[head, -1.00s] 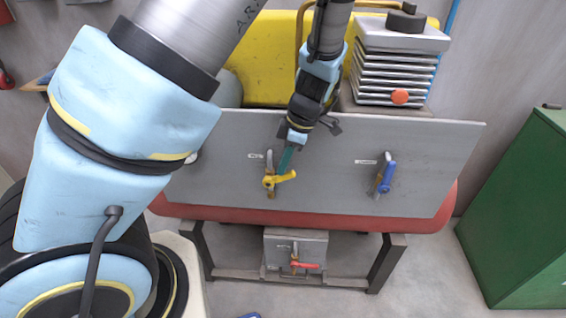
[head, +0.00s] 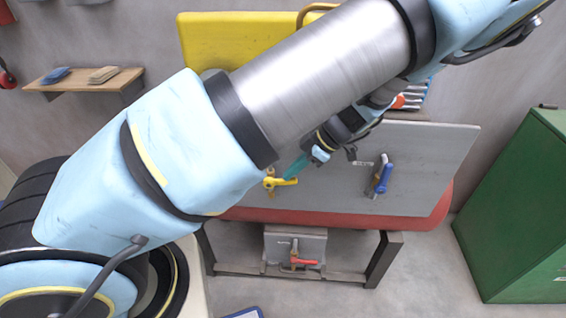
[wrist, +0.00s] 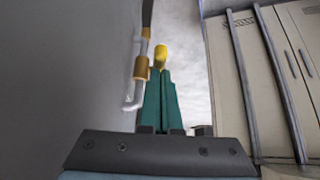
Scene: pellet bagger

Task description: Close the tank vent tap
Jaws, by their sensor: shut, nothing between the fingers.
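Three taps show in the head view: one with a yellow handle (head: 283,182) and one with a blue handle (head: 384,177) on the grey panel, and one with a red handle (head: 304,262) lower down. Their labels are too small to read, so I cannot tell which is named the tank vent. The yellow handle lies about level, pointing right. My gripper (head: 290,174) is shut and empty, with its teal fingertips at the yellow handle. In the wrist view, the yellow handle's end (wrist: 160,54) is just beyond the fingertips (wrist: 160,74); contact is unclear. A brass fitting (wrist: 142,68) is beside them.
The grey panel (head: 430,150) stands above a red rounded body (head: 330,218) on a dark frame. A green cabinet (head: 520,210) is at the right, a wooden shelf (head: 85,80) at the left. My arm covers part of the panel and what is behind it.

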